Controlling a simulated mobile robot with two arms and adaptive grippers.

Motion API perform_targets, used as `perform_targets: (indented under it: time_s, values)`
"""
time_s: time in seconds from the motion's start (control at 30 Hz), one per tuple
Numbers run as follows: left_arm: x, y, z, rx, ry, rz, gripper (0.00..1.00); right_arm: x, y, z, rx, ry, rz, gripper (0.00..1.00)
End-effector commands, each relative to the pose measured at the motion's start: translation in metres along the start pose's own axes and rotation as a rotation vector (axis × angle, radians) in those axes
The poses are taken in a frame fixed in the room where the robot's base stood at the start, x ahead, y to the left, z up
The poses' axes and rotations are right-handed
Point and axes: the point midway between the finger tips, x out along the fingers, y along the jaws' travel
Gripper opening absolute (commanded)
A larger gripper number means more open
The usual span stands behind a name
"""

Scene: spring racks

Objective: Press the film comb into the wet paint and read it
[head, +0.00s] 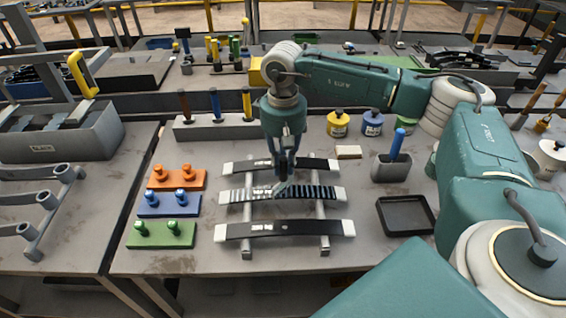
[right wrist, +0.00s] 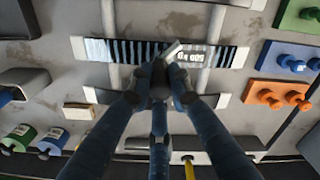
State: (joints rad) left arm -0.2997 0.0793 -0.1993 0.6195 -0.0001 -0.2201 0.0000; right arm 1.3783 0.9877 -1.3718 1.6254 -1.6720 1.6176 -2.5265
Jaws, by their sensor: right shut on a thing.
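My right gripper (head: 284,172) points down over the spring rack and is shut on a small grey plate, apparently the film comb (right wrist: 173,48). In the right wrist view the fingertips (right wrist: 162,82) hold it over the middle spring. That middle leaf spring (head: 312,192) has white ends and a pale, dark-striped surface, with white lettering on its other half. Whether the comb touches the surface I cannot tell. A back spring (head: 318,164) and a front black spring (head: 285,230) lie parallel to it across two grey rails (head: 324,243). My left gripper is out of view.
Orange (head: 178,180), blue (head: 168,204) and green (head: 162,234) peg blocks stand left of the rack. A black tray (head: 405,228), a grey holder (head: 391,168) and paint pots (head: 338,124) stand right. A tool block (head: 215,129) stands behind.

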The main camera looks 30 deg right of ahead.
Motion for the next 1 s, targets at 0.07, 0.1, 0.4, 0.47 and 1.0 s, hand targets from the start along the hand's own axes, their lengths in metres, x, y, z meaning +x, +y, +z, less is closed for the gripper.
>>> perform_targets:
  time_s: [0.07, 0.1, 0.4, 0.47, 1.0]
  values:
    - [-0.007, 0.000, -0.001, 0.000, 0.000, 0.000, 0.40, -0.011, 0.000, -0.001, 0.000, 0.004, -0.001, 0.00]
    - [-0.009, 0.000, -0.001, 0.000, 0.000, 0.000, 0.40, -0.014, -0.001, -0.001, 0.000, 0.005, -0.002, 0.00]
    - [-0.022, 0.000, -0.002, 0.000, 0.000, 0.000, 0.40, -0.039, 0.000, -0.001, 0.000, 0.006, -0.001, 0.00]
    - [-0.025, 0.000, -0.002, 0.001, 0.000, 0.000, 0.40, -0.044, 0.000, -0.001, 0.000, 0.006, -0.002, 0.00]
    - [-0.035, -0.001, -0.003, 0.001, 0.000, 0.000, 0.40, -0.064, 0.000, -0.001, 0.000, 0.005, -0.001, 0.00]
